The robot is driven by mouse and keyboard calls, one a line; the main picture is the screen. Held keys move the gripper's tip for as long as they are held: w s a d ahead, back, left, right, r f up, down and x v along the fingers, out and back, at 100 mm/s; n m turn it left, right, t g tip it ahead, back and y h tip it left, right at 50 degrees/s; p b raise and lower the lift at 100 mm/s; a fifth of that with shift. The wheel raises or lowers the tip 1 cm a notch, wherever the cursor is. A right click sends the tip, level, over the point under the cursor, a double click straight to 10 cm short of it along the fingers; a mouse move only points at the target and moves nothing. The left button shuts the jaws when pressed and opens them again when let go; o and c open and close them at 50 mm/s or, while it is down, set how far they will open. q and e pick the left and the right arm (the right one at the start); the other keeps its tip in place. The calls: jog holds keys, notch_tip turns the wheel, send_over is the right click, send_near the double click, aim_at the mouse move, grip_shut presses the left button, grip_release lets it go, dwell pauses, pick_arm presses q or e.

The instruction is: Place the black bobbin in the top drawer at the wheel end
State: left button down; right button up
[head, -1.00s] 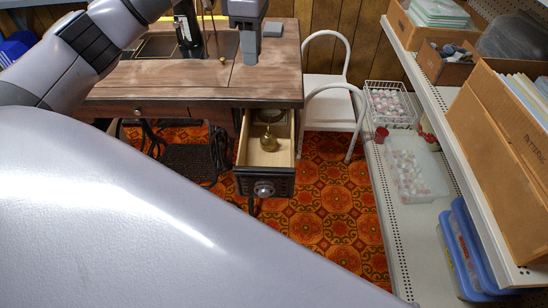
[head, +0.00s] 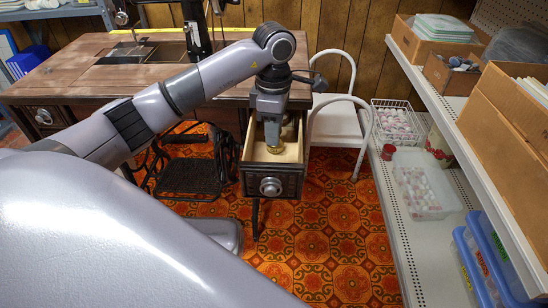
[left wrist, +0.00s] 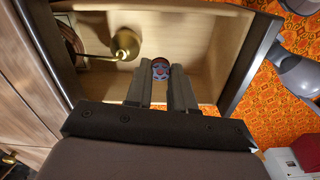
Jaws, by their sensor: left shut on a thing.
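The open top drawer (head: 288,184) at the right end of the wooden sewing table has a dark carved front, a round knob and a pale inside. My left gripper (head: 272,140) points down over the drawer opening. In the left wrist view its fingers (left wrist: 167,85) are shut on a small round piece, the bobbin (left wrist: 160,69), seen end-on with reddish and grey-blue patches on its face. The drawer's pale interior (left wrist: 200,35) lies beyond it. In the head view the gripper hides the bobbin. My right gripper is not in view.
A brass piece (left wrist: 125,45) lies in the drawer, left of the fingers in the wrist view. A white chair (head: 335,115) stands right of the drawer. Shelves with boxes (head: 520,130) fill the right side. The treadle (head: 190,178) is below the table (head: 60,80).

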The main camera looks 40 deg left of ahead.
pick_arm(q)
notch_tip(320, 180, down, 2)
jog(key=shift+f, duration=0.6)
notch_tip(320, 180, down, 4)
jog(key=shift+f+b, duration=0.1)
jog(key=shift+b, duration=0.6)
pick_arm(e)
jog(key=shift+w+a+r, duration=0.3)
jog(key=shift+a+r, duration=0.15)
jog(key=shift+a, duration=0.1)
pick_arm(q)
jog(key=c, duration=1.3)
grip_release()
jog(key=shift+f, duration=0.1)
jog(key=shift+o, duration=0.3)
